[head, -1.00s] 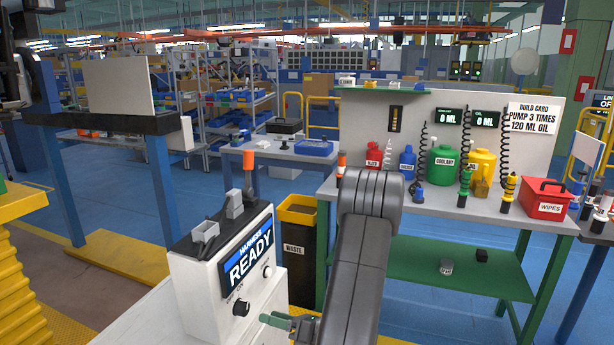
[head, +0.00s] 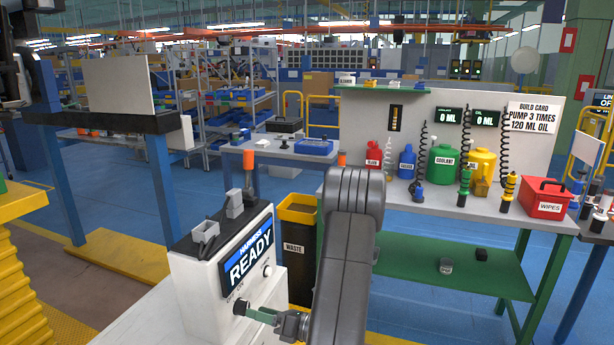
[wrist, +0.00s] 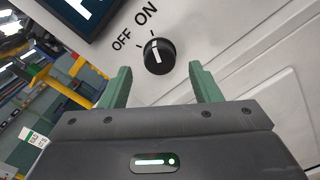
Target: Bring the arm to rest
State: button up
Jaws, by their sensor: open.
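My gripper (head: 250,312) is in front of the white harness box (head: 195,300), level with the black knob (head: 240,307) on its front. In the wrist view my gripper (wrist: 160,88) has its two green fingers apart, with nothing between them. The knob (wrist: 158,56) lies just beyond the fingertips, between their lines. Its white mark points near the labels OFF and ON; I cannot tell exactly which it is set to. The box's screen (head: 248,254) reads HARNESS READY. In the head view my arm hides part of the area right of the box.
A black waste bin with a yellow rim (head: 298,208) stands behind the box. Blue floor (head: 420,325) is open in front of the bench.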

jog(key=x, duration=0.4)
jog(key=s+d+n+b, duration=0.2)
jog(key=d+n+b, duration=0.5)
jog(key=n+b, duration=0.3)
jog(key=shift+s+d+b, duration=0.3)
jog(key=shift+s+b, duration=0.1)
jog(key=shift+b, duration=0.2)
dwell(0.4)
